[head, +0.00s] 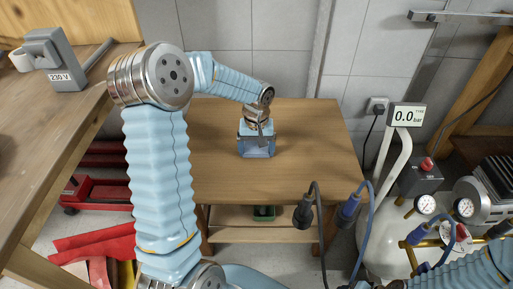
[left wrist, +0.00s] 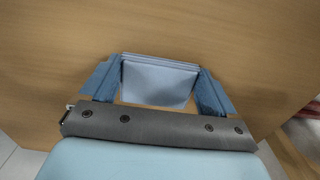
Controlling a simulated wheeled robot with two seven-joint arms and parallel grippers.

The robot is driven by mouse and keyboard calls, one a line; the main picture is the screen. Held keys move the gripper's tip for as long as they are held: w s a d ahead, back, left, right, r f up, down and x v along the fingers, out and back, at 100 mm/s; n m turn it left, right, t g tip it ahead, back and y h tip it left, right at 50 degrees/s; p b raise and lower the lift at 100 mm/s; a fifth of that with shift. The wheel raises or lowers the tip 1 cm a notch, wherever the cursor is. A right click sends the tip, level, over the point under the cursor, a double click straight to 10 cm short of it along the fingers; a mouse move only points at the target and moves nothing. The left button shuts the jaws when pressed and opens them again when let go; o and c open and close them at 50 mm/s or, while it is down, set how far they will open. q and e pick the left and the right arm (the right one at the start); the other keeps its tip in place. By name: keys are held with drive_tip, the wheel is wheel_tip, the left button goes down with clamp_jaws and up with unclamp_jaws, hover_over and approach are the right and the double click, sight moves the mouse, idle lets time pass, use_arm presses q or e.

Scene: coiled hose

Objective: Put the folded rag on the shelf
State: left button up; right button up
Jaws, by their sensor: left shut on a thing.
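The folded rag (left wrist: 158,82) is a light blue layered block. It sits between the two blue fingers of my left gripper (left wrist: 157,90), which is shut on it, over the wooden table. In the head view my left gripper (head: 256,150) points down over the middle of the table top (head: 310,140). The rag is mostly hidden there by the gripper. I cannot tell whether the rag touches the table. A lower wooden shelf (head: 235,234) shows under the table top. My right arm shows at the bottom right, with its gripper out of view.
A dark green item (head: 264,212) is on the lower shelf. Two cable or hose ends, one black (head: 303,215) and one blue (head: 349,208), hang in front of the table. A wooden bench (head: 50,130) stands left. A compressor with gauges (head: 425,205) stands right. The table top around the gripper is clear.

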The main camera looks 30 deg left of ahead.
sight(257, 151)
use_arm(q)
drive_tip(key=shift+f, duration=0.15)
drive_tip(key=o, duration=0.7)
drive_tip(key=shift+o, duration=0.2)
wheel_tip(257, 151, up, 12)
drive_tip(key=shift+r, duration=0.2)
